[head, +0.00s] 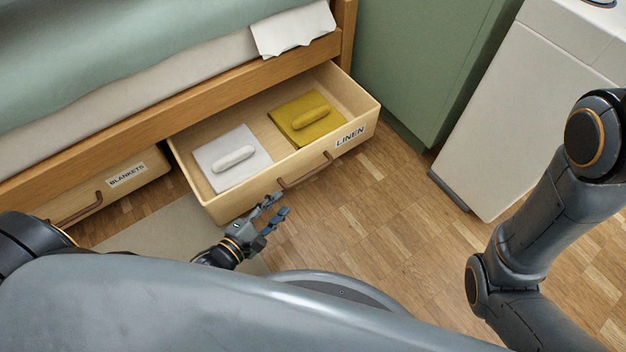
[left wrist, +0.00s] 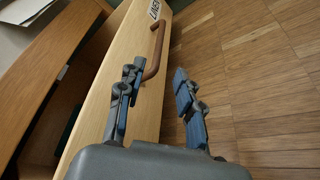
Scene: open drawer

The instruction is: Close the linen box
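The linen box (head: 352,139) is a pale wooden drawer labelled LINEN, pulled out from under the bed. It holds a folded white cloth (head: 215,178) and a folded mustard cloth (head: 285,122), each with a rolled one on top. Its brown handle (head: 305,171) is on the front; it also shows in the left wrist view (left wrist: 155,52). My left gripper (head: 272,212) is open and empty, just in front of the drawer front, below and left of the handle. In the left wrist view the gripper (left wrist: 157,95) has its fingers apart, with one close to the drawer front near the handle's end. My right gripper is out of view.
The blankets box (head: 95,196) is beside it on the left under the bed frame (head: 170,117). A green cabinet (head: 420,60) and a white bin-like unit (head: 510,110) stand at the right. Wooden floor (head: 390,215) is clear before the drawer; a light rug (head: 170,228) lies at left.

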